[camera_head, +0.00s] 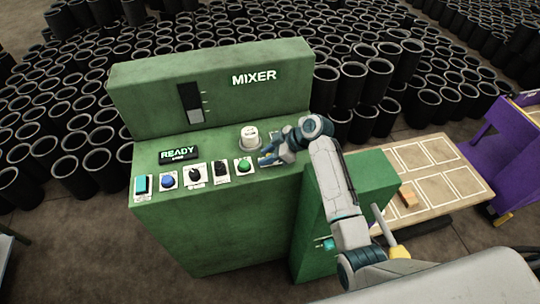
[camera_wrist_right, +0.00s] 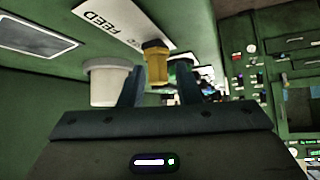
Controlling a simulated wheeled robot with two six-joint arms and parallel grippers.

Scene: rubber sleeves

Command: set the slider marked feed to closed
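The green mixer console (camera_head: 215,225) stands in front of me. In the right wrist view a pale plate marked FEED (camera_wrist_right: 118,22) shows upside down, with a yellow slider handle (camera_wrist_right: 156,62) on it. My right gripper (camera_wrist_right: 160,88) is open, one finger on each side of the handle, with gaps visible. In the head view my right gripper (camera_head: 266,156) is low at the console's right end, beside the green button, and hides the feed slider there. I cannot read the slider's setting. My left gripper is not in view.
A white cylinder (camera_head: 249,136) stands on the console near the gripper. A READY display (camera_head: 178,153), a cyan switch (camera_head: 143,186), a blue button (camera_head: 168,180), a black knob (camera_head: 195,175) and a green button (camera_head: 244,165) line the panel. Many black sleeves (camera_head: 70,170) stand behind.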

